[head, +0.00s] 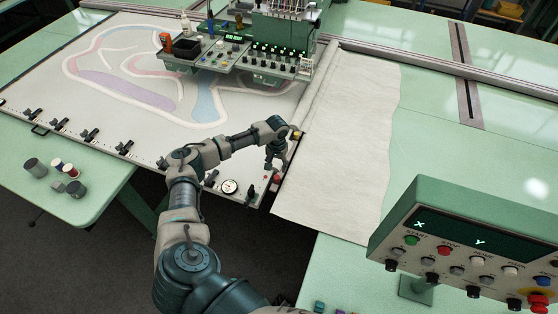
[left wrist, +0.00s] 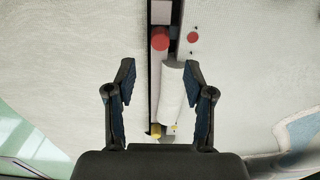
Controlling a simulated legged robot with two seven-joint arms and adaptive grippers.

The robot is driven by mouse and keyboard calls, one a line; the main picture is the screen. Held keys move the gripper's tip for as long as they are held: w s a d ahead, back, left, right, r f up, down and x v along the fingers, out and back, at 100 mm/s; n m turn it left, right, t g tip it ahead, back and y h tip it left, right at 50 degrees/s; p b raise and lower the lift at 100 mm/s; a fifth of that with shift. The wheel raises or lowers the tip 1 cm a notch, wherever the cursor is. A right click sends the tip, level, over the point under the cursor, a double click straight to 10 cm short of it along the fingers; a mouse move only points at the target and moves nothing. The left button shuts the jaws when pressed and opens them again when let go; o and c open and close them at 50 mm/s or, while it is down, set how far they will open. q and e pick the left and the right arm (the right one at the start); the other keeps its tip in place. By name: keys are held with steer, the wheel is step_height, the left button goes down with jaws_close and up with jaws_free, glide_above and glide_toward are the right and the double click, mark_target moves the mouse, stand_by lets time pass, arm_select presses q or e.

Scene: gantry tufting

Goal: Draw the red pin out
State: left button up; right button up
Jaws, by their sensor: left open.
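A red round head (left wrist: 160,39), which looks like the red pin, sits in the dark slot at the frame's edge in the left wrist view. In the head view it shows as a small red spot (head: 277,179) just below my left gripper (head: 273,165). A flatter red disc (left wrist: 193,37) lies to its right on the pale plate. My left gripper is open, its fingers (left wrist: 160,82) pointing down and apart on either side of a white cylinder (left wrist: 172,95). Nothing is clearly held. The red head lies beyond the fingertips. My right gripper is not in view.
A yellow piece (left wrist: 156,131) sits at the slot's near end. A white cloth sheet (head: 340,140) lies right of the frame. A control panel (head: 470,240) stands at the lower right. The gantry head (head: 280,45) is at the back. Clamps (head: 90,136) line the frame's front edge.

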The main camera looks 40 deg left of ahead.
mark_target(277, 176)
arm_select(q)
step_height(277, 176, down, 6)
steer(key=b, duration=0.6)
steer(key=shift+a+r, duration=0.1)
steer(key=shift+a, duration=0.05)
steer(key=shift+f, duration=1.6)
steer(key=shift+p, duration=0.55)
steer(key=shift+p, duration=0.55)
